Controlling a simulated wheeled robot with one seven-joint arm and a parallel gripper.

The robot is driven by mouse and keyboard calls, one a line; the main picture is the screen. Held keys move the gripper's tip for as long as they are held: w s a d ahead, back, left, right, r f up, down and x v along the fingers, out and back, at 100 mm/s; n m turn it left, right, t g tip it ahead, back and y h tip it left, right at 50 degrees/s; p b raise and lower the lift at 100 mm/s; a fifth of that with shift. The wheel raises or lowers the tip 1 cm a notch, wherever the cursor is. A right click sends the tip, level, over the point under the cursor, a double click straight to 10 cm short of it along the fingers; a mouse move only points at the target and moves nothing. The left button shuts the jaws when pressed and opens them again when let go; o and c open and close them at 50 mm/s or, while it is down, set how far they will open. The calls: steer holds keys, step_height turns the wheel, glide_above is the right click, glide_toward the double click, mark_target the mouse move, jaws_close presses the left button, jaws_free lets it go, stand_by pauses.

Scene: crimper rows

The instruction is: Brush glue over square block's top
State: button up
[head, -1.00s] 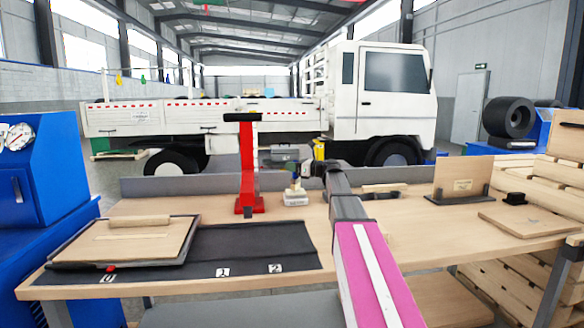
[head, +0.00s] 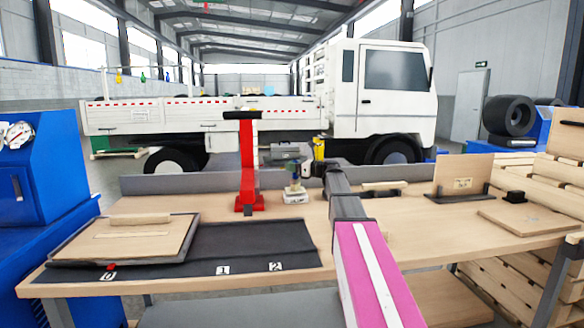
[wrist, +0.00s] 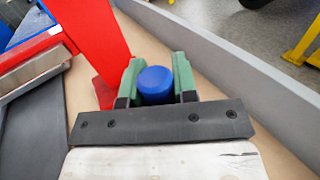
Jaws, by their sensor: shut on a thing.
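My gripper (head: 295,184) is at the middle back of the bench, small and partly hidden in the head view. In the wrist view its two green fingers (wrist: 157,84) are shut on a blue round-topped thing (wrist: 155,84), probably the glue brush's handle. Its lower part and any bristles are hidden. In the head view a small whitish pot or block (head: 294,197) stands right below my gripper; I cannot tell whether the held thing touches it. A small black block (head: 515,197) sits at the right of the bench. I cannot tell for sure which thing is the square block.
A red press with a black top (head: 246,165) stands close left of my gripper. A wooden board with a roller (head: 140,218) and a dark numbered mat (head: 235,250) lie at left. An upright wooden panel (head: 458,174) and flat board (head: 535,220) are at right. A grey ledge (head: 175,184) runs behind.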

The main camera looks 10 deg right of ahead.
steer(key=shift+f, duration=0.55)
stand_by(0.4)
steer(key=shift+r, duration=0.15)
stand_by(0.5)
step_height(320, 180, up, 7)
stand_by(0.8)
stand_by(0.6)
